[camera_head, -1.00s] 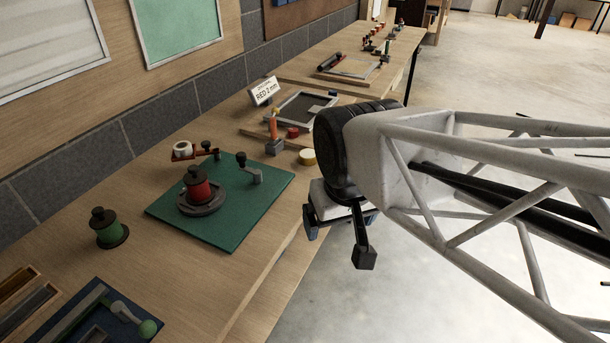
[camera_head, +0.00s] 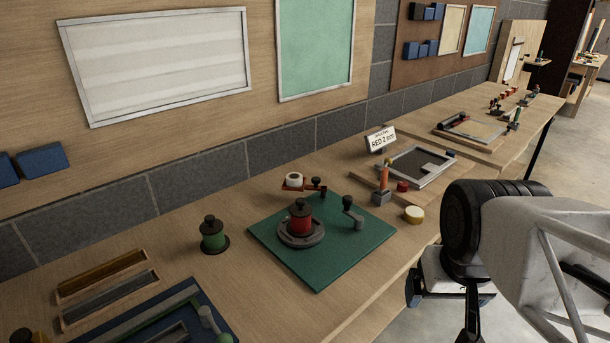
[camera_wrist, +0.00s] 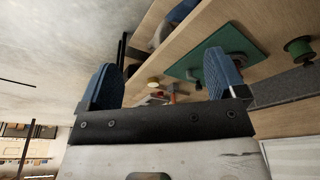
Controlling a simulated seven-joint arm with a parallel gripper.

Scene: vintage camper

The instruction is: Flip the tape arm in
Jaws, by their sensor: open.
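The tape arm (camera_head: 294,184) is a small red lever with a white tape roll on it, at the back of the green board (camera_head: 340,255). It points left, away from the red spool (camera_head: 301,218) on its round grey base. A dark crank-like post (camera_head: 351,212) stands at the board's right.
A green spool (camera_head: 213,236) stands left of the board. A yellow-topped round piece (camera_head: 414,214), a red piece (camera_head: 403,186) and an orange-handled tool (camera_head: 384,180) stand to its right. A sign (camera_head: 380,139) reads RED 2 mm. Bare bench lies in front of the board.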

